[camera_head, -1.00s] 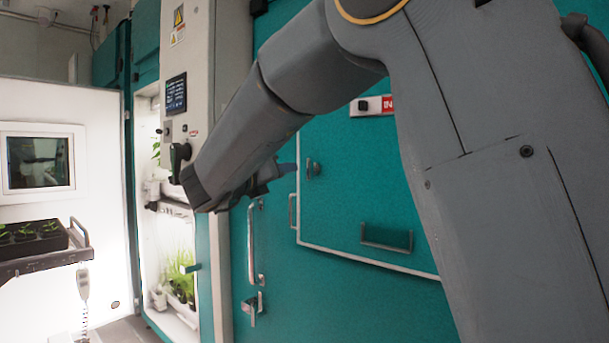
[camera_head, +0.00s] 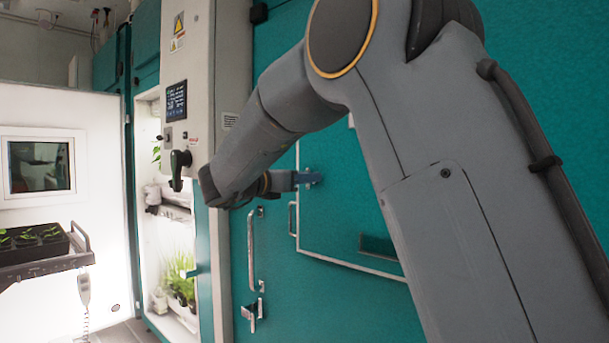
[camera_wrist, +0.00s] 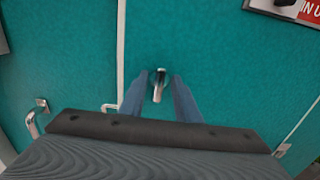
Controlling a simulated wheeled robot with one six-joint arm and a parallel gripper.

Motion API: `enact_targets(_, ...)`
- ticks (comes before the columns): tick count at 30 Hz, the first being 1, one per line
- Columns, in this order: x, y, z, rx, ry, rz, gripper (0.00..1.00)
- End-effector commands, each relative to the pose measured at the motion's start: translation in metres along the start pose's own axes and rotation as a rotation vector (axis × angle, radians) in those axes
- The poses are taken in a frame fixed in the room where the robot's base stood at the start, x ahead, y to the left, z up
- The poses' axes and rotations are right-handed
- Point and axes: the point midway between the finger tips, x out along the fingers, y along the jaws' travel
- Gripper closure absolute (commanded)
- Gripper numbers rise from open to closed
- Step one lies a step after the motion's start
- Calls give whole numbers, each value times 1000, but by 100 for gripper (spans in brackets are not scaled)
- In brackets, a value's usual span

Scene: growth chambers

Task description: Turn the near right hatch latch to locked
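The hatch latch (camera_wrist: 159,85) is a small metal lever on the teal hatch panel (camera_wrist: 220,60). In the wrist view its lever points down toward my gripper, slightly tilted. My gripper (camera_wrist: 160,75) is open, with one blue-grey finger on each side of the latch. Gaps show between the fingers and the lever, and I cannot tell the remaining depth. In the head view the gripper fingers (camera_head: 283,181) reach the latch (camera_head: 309,178), seen at their tips and partly covered.
A long door handle (camera_head: 251,245) and a lower latch (camera_head: 252,309) are left of the hatch. A black rotary handle (camera_head: 179,168) is on the grey control column (camera_head: 195,105) near my wrist. A tray of seedlings (camera_head: 35,240) stands far left.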

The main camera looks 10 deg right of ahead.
Motion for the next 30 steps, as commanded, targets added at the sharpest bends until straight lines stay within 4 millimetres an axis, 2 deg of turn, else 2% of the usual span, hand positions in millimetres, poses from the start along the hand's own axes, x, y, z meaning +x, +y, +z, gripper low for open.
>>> enact_targets(6,0,0,0,-1,0,0,70)
enact_targets(12,0,0,0,-1,0,1,100)
enact_targets(23,0,0,-1,-36,-1,1,100)
enact_targets(30,0,2,-2,-168,-1,1,100)
